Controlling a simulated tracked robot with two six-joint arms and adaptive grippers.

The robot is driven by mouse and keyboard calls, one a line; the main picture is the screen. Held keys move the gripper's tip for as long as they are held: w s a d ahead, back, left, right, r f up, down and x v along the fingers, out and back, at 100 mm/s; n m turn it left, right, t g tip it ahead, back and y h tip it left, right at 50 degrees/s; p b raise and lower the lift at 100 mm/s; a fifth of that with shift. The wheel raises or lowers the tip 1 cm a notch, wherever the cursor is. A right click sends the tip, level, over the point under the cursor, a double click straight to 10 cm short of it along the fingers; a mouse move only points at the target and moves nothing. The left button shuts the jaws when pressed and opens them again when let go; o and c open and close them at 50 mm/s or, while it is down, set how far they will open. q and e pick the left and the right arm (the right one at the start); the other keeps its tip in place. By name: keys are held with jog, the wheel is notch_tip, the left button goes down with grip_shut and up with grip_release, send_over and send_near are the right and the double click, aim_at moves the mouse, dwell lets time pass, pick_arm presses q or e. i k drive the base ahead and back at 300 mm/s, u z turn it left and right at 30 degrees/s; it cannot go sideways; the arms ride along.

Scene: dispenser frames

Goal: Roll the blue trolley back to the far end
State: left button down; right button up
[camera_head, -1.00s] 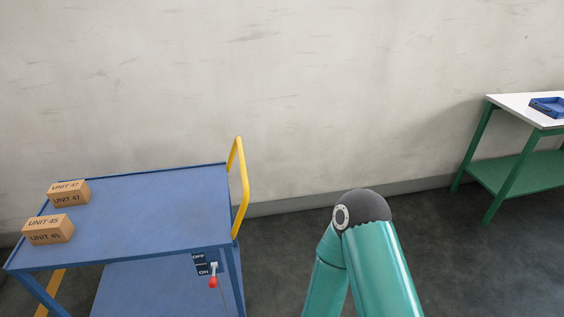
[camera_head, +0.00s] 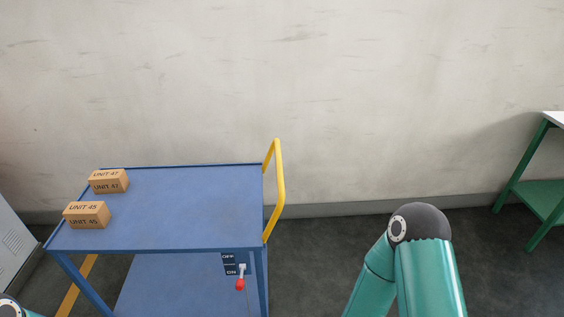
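The blue trolley (camera_head: 200,210) stands at the left in the head view, with a flat top and a lower shelf. Its yellow handle (camera_head: 279,192) rises at the right end. Two cardboard boxes, UNIT 47 (camera_head: 108,181) and UNIT 45 (camera_head: 87,215), sit on the left end of the top. An OFF/ON plate (camera_head: 229,264) with a red-tipped lever (camera_head: 240,283) is at the near right corner; the lever points down, beside ON. My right arm is in view right of the trolley, apart from the handle. Neither gripper shows.
A pale wall (camera_head: 330,90) runs behind the trolley. A grey cabinet (camera_head: 14,245) stands at the left edge. A green-framed table (camera_head: 540,190) with a white top is at the right edge. A yellow floor line (camera_head: 76,286) shows at the lower left.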

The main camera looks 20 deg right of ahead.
aim_at(189, 230)
jog(key=i, duration=0.85)
